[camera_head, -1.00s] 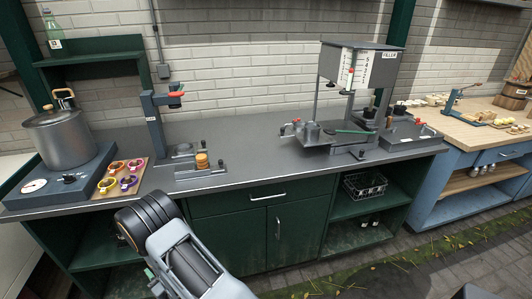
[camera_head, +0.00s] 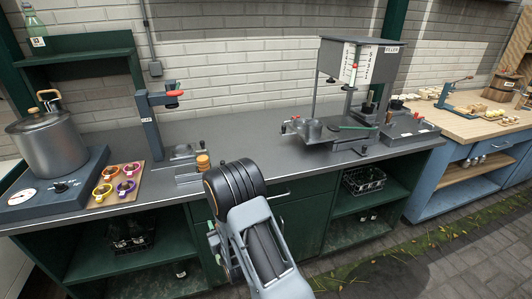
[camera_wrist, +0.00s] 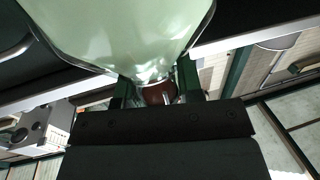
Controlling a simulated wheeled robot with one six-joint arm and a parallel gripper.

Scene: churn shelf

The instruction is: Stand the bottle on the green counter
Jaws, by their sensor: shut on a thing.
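A pale green glass bottle (camera_wrist: 130,35) fills the top of the wrist view, very close to the camera. My gripper (camera_wrist: 158,88) is shut on its narrow end, where a brown part shows between the dark fingers. In the head view my arm stands in front of the counter, and the held bottle cannot be made out there. The green counter (camera_head: 255,130) has a dark grey top and green cabinet fronts. Another pale green bottle (camera_head: 37,32) stands upright on the green shelf at upper left.
A pot (camera_head: 48,143) on a scale and a board of coloured rings (camera_head: 118,184) take the counter's left end. A clamp stand (camera_head: 150,125) is beside them, and a filler machine (camera_head: 355,85) stands at right. The counter top between stand and filler is largely clear.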

